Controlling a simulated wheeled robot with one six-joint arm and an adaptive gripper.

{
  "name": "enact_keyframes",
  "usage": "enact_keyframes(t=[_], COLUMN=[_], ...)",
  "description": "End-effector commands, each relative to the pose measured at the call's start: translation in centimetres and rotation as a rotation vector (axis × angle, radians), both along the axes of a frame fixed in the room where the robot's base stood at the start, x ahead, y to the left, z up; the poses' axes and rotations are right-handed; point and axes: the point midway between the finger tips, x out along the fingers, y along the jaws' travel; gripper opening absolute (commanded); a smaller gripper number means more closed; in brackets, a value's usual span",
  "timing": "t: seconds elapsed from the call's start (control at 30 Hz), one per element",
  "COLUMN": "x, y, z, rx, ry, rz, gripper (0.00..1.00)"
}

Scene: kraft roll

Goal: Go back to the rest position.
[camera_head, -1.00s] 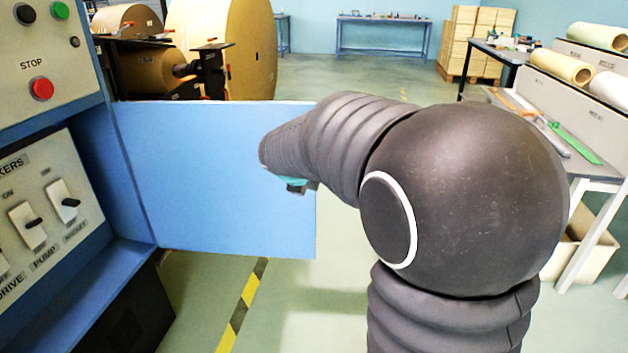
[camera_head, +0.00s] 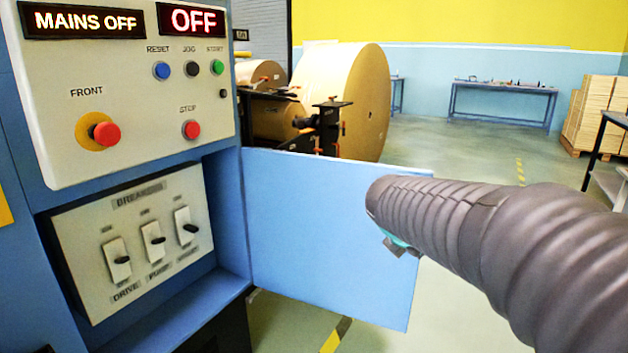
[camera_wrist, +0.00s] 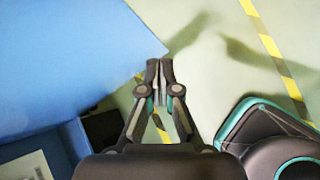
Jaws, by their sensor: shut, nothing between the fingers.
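My gripper (camera_wrist: 159,72) shows in the wrist view with its two fingertips together and nothing between them. It hangs over the green floor, beside the edge of the blue door (camera_wrist: 70,60). In the head view my arm reaches in from the right, in front of the open blue door (camera_head: 320,220); the fingers are hidden there. The control cabinet (camera_head: 130,170) stands at the left. Its displays (camera_head: 195,20) read MAINS OFF and OFF. The breaker panel (camera_head: 135,240) below has three switches with dark levers.
A large kraft roll (camera_head: 350,95) stands behind the door. A blue bench (camera_head: 500,105) is at the far wall, with stacked wooden boxes (camera_head: 595,115) at the right. Yellow-black tape (camera_head: 335,335) marks the floor. Open floor lies right of the door.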

Motion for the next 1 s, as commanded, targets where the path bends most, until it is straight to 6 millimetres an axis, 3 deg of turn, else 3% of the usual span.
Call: enact_keyframes(t=[0.1,0.37,0.7,0.83,1.0], x=[-1.4,-7.0,-17.9,-21.5,-24.1], y=[0.6,2.4,5.8,7.0,7.4], z=[-2.3,-5.4,-7.8,-8.1,-7.8], rx=[0.176,0.577,1.084,1.217,1.304], ry=[-0.058,-0.204,-0.365,-0.379,-0.394], rz=[-0.211,-0.747,-1.546,-1.714,-1.723], gripper=[0.0,0.0,0.0,0.0,0.0])
